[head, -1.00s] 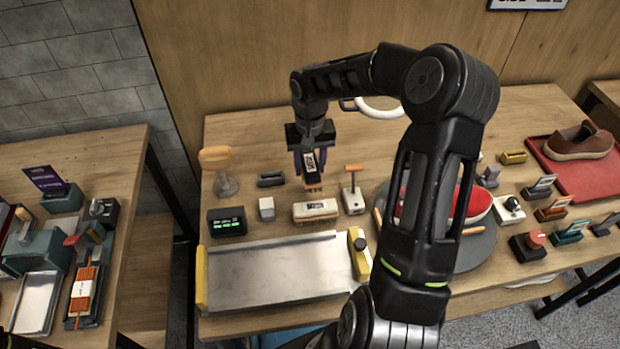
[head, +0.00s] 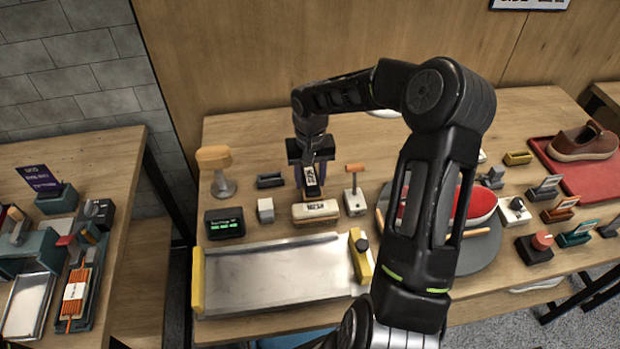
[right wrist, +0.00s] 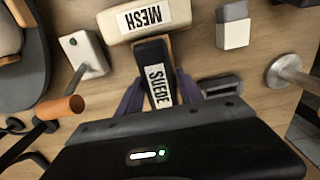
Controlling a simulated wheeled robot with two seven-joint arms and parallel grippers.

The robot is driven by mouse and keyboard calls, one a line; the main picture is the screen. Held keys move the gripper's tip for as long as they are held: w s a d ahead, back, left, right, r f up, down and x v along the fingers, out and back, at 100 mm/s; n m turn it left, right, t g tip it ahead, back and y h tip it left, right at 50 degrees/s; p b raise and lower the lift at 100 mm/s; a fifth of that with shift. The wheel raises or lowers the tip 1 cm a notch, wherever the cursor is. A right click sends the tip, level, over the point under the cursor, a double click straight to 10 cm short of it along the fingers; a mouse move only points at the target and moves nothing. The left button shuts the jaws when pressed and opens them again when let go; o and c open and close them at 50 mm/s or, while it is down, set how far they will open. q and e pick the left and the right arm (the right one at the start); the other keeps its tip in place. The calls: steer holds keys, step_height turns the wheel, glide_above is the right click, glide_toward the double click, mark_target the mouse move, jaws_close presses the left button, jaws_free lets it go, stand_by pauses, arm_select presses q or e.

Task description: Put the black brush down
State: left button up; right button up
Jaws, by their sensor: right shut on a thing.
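The black brush (head: 312,182) has a white label reading SUEDE, which is legible in the right wrist view (right wrist: 155,68). My right gripper (head: 311,172) is shut on it, with a finger on each side of the brush. The brush points downward just behind the cream MESH brush (head: 315,212). In the right wrist view the black brush's far end meets the edge of the MESH brush (right wrist: 143,17); I cannot tell if they touch. Whether the black brush touches the wooden table (head: 260,142) is hidden. My left gripper is not in view.
A small dark holder (head: 270,181) and a wooden-topped stand (head: 218,170) are left of the gripper. A white block with an orange-handled tool (head: 355,196) is close on the right. A metal tray (head: 275,277) lies in front. The table behind is clear.

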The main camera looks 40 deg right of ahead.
mark_target(310, 175)
steer(key=shift+f+b, duration=0.55)
steer(key=shift+f, duration=0.05)
steer(key=o, duration=1.2)
steer(key=shift+r, duration=0.1)
steer(key=shift+r, duration=0.1)
steer(key=shift+r+p, duration=0.65)
steer(key=shift+p, duration=0.2)
step_height(310, 175, up, 7)
steer(key=p, duration=0.3)
steer(key=shift+f, duration=0.2)
steer(key=shift+r, duration=2.5)
